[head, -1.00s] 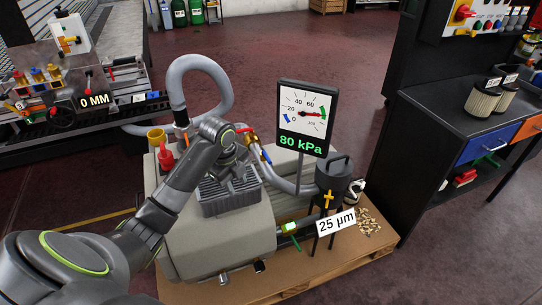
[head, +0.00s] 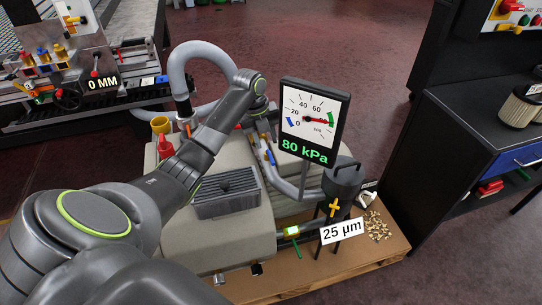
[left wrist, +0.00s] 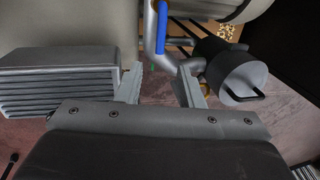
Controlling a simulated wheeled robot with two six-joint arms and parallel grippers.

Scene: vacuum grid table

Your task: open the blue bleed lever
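The blue bleed lever (head: 270,157) is a small blue bar on the grey pipework behind the ribbed block, right of my left arm in the head view. In the left wrist view the blue lever (left wrist: 163,20) stands at the top, against a grey pipe. My left gripper (left wrist: 160,88) is open, its two fingers apart with nothing between them. The lever lies beyond the fingertips, roughly in line with the gap, not touched. In the head view the fingers are hard to make out beyond my wrist. My right gripper is not in view.
A gauge (head: 312,118) reading 80 kPa stands right of the pipework. A dark filter canister (head: 343,178) and a 25 µm sign (head: 342,230) are near the pallet's right side. A ribbed block (head: 226,192) and a red-and-yellow oil filler (head: 162,135) sit on the pump.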

